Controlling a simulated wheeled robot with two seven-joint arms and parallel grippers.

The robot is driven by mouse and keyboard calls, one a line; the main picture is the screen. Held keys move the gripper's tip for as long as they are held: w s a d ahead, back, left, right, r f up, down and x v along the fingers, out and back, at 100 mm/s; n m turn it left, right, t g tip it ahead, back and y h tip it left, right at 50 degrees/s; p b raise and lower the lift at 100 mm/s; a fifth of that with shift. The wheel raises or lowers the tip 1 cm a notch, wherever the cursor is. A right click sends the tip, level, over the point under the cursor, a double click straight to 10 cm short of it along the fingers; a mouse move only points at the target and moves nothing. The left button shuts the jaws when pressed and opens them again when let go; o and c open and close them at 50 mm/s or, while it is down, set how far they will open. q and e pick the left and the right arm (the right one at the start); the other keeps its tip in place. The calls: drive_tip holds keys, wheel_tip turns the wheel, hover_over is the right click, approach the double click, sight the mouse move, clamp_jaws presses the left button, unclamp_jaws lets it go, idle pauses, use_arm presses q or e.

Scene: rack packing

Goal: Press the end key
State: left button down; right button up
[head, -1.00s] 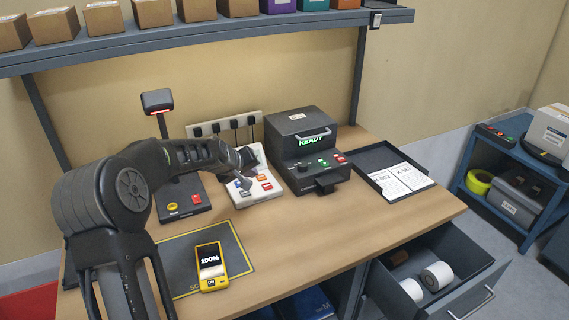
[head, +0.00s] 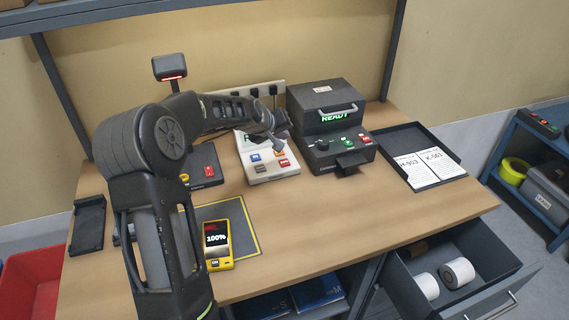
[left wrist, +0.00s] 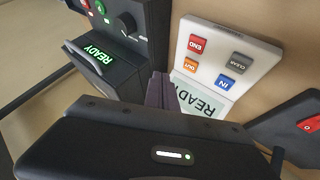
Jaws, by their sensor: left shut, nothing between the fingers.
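The white key panel (head: 251,172) stands on the bench. It has blue, orange, grey and red keys and a READY display. The red END key (left wrist: 197,44) is clear to see in the left wrist view; it also shows at the panel's front right in the head view (head: 285,163). My left gripper (head: 284,138) is shut and empty over the panel's back right side. In the left wrist view its fingertips (left wrist: 161,91) appear beside the display, apart from the END key. My right gripper is not in view.
A black READY machine (head: 318,104) stands close to the panel's right. A black base with a red button (head: 209,171) is on its left. A yellow handheld device (head: 217,262) lies on a mat in front. An open drawer (head: 408,290) juts out at right.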

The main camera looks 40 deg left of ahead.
use_arm(q)
drive_tip(key=b, duration=0.3)
hover_over(283, 164)
wheel_tip(283, 164, down, 6)
drive_tip(key=shift+f, duration=0.1)
drive_tip(key=shift+f+b, duration=0.6)
drive_tip(key=shift+b, duration=0.15)
idle(1.3)
drive_tip(key=shift+f+b, duration=0.4)
drive_tip(key=shift+b, duration=0.2)
drive_tip(key=shift+f+b, duration=0.4)
drive_tip(key=shift+b, duration=0.1)
idle(0.4)
drive_tip(key=shift+r, duration=0.1)
drive_tip(key=shift+r+p, duration=0.4)
drive_tip(key=shift+r, duration=0.35)
